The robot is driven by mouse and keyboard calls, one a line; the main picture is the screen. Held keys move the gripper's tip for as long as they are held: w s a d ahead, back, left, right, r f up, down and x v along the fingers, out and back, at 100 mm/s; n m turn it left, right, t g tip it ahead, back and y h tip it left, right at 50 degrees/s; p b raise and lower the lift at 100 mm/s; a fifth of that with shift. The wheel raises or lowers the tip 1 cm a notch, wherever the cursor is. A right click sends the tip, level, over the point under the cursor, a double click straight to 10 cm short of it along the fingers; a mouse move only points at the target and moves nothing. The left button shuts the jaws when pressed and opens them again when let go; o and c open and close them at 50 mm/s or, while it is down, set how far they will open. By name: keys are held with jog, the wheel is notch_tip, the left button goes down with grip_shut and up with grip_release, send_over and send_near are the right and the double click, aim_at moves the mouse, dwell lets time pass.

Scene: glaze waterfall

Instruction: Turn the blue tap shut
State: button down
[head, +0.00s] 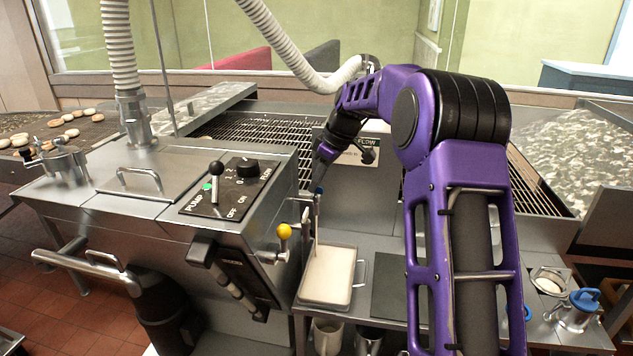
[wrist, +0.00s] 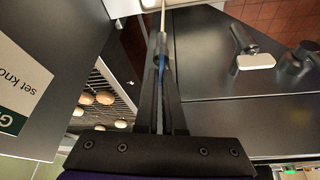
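My gripper (head: 318,188) is at the right side of the steel machine, above a shallow tray of cream-coloured glaze (head: 328,275). In the wrist view its two black fingers (wrist: 161,55) are close together around a slim blue handle (wrist: 161,85). A thin metal rod (wrist: 163,18) runs on from it, and in the head view the rod (head: 317,212) points down towards the tray. I cannot tell whether this blue handle belongs to a tap. No other blue tap shows clearly. A yellow ball knob (head: 284,231) is on the machine's side, left of my gripper.
A control panel (head: 228,188) with a black-knobbed lever and a dial is on the machine's top. A FLOW sign (head: 365,152) is behind my gripper. A blue-topped container (head: 583,300) stands at the right. A wire conveyor (head: 265,130) with round pieces runs behind.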

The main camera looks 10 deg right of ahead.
jog(key=shift+m, duration=0.4)
jog(key=m+t+h, duration=0.1)
jog(key=m, duration=0.1)
jog(key=shift+a+m, duration=0.1)
jog(key=shift+m, duration=0.3)
jog(key=m+h, duration=0.1)
jog(key=m, duration=0.2)
jog(key=shift+r+m+t, duration=0.1)
jog(key=shift+m+t, duration=0.2)
jog(key=shift+m, duration=0.1)
jog(key=m+h+p, duration=0.1)
jog(key=m+h, duration=0.1)
jog(key=m, duration=0.2)
jog(key=shift+m+h+p, duration=0.55)
jog(key=shift+m+h, duration=0.15)
jog(key=shift+m, duration=1)
jog(key=c, duration=1)
grip_release()
